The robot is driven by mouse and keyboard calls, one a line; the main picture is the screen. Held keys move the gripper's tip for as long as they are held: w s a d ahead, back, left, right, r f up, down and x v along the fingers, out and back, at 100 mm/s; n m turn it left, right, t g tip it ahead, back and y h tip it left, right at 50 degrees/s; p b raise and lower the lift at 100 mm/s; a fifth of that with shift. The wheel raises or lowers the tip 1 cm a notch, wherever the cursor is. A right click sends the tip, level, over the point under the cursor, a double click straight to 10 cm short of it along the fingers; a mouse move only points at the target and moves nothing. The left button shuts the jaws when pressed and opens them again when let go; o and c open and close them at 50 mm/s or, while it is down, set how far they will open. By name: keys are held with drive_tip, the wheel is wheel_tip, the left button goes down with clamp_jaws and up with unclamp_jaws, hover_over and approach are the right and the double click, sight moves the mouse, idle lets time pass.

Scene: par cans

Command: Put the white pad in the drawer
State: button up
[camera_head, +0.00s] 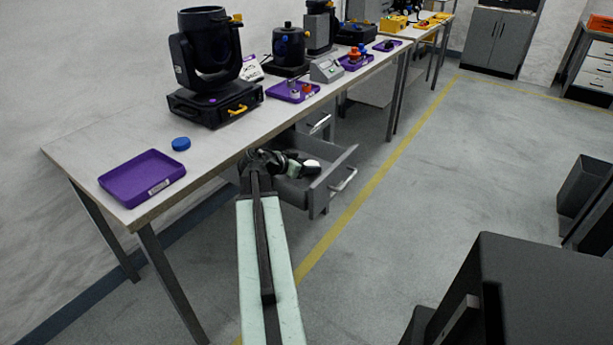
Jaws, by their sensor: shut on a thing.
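The white pad (312,166) is a small pale shape at the end of my gripper (302,168). My gripper is shut on it. My arm reaches out from the bottom of the picture, and the gripper and pad appear over the open grey drawer (334,184) under the bench. The pad's height above the drawer floor cannot be told, and part of the pad is hidden by the gripper. My gripper and arm hide the drawer's left part.
The long bench (224,165) runs along the wall above the drawer. It bears a purple tray (128,187), a blue puck (181,143) and a black par can (209,60). A black box (530,290) stands at bottom right. The floor right of the drawer is clear.

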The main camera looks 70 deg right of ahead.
drive_tip(key=shift+f+b, duration=0.45)
drive_tip(key=shift+f, duration=0.1)
drive_tip(key=o, duration=1.3)
drive_tip(key=shift+a, duration=0.1)
drive_tip(key=shift+r+p, duration=0.3)
drive_tip(key=shift+p, duration=0.1)
drive_tip(key=p+v, duration=0.6)
drive_tip(key=v, duration=0.6)
drive_tip(key=shift+r, duration=0.3)
